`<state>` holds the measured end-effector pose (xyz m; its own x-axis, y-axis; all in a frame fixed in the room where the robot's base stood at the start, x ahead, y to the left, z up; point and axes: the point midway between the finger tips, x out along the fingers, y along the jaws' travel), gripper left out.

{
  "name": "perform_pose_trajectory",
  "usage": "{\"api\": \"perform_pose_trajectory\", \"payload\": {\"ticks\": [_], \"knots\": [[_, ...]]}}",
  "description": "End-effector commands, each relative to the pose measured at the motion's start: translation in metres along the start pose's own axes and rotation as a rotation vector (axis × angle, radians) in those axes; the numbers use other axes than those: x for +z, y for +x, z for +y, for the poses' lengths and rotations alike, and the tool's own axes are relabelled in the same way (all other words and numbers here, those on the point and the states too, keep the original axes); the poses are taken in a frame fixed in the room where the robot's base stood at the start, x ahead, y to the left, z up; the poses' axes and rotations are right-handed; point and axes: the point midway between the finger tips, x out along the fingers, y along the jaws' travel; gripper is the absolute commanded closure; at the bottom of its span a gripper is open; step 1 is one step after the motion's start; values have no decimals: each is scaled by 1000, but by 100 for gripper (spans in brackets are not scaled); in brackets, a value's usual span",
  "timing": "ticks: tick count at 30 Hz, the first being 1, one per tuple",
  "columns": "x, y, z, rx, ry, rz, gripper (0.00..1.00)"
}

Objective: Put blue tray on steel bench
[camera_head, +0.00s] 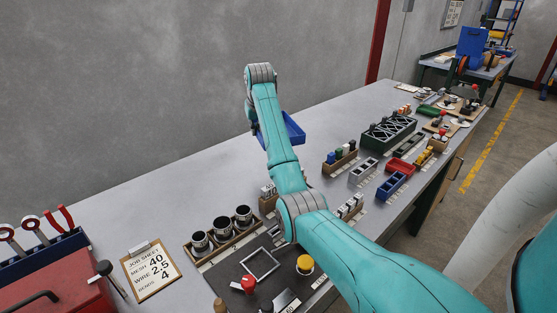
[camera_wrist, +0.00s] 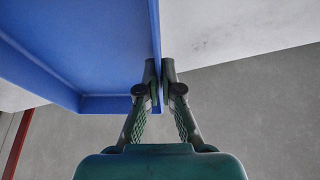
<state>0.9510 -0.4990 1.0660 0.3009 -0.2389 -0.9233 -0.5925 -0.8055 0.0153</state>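The blue tray (camera_head: 293,129) shows partly behind my arm in the camera_head view, over the back part of the steel bench (camera_head: 190,185). In the wrist view the blue tray (camera_wrist: 90,45) fills the upper left. Its side wall runs between the two fingers of my gripper (camera_wrist: 160,85), which is shut on that wall. The gripper's fingers are hidden behind my arm in the camera_head view. I cannot tell whether the tray touches the bench top or hangs a little above it.
A wooden rack with several dark cups (camera_head: 222,232), a job sheet clipboard (camera_head: 150,270) and a red toolbox (camera_head: 62,290) stand at the front left. A green crate (camera_head: 389,133), small bins and a red tray (camera_head: 400,167) line the right. The bench's back left is bare, beside the grey wall.

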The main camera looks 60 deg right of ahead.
Motion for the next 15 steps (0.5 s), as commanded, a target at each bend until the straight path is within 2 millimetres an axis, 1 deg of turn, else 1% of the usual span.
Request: {"api": "perform_pose_trajectory", "payload": {"ticks": [3,9,12,15], "knots": [[12,26,0,0,0,-4,100],[29,68,-1,0,0,-3,100],[36,85,-1,0,0,-3,100],[41,98,-2,0,0,-2,100]]}}
